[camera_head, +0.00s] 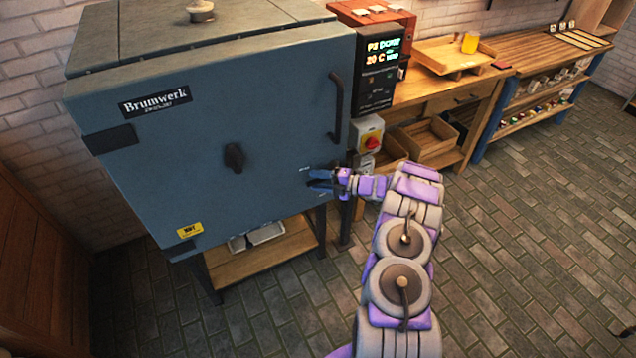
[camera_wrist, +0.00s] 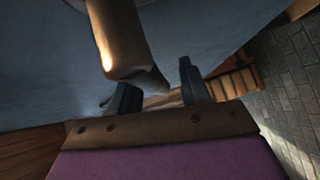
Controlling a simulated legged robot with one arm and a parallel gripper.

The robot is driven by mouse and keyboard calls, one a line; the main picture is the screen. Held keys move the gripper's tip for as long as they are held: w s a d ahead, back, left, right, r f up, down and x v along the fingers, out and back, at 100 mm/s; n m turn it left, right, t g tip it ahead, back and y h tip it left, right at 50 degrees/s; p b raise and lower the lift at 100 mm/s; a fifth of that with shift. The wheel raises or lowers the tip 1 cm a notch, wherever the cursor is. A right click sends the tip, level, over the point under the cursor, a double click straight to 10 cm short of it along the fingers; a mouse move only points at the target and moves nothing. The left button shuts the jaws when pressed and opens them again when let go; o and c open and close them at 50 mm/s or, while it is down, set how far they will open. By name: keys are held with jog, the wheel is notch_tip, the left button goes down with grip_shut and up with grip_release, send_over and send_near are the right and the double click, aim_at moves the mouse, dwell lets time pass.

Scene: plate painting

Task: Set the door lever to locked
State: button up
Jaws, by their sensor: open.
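The blue-grey kiln door (camera_head: 200,130) is shut in the head view. Small pale marks (camera_head: 305,169) show on its lower right, beside my gripper (camera_head: 320,181). No lever stands out clearly there; the fingers cover part of that spot. A dark knob (camera_head: 234,157) sits mid-door, and a dark curved pull handle (camera_head: 337,106) is above my gripper. In the wrist view, my gripper (camera_wrist: 158,88) is open, its fingers pointing at the door. A thick brown bar with a bent end (camera_wrist: 122,45) looms close above them; I cannot tell whether it is the handle or the lever.
A control box (camera_head: 378,68) and a red rotary switch (camera_head: 371,142) are just right of the kiln. A wooden bench (camera_head: 435,92) stands further right. The brick floor (camera_head: 530,210) is clear on the right.

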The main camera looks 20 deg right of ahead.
jog(key=shift+w+a, duration=0.1)
grip_shut()
dwell(0.5)
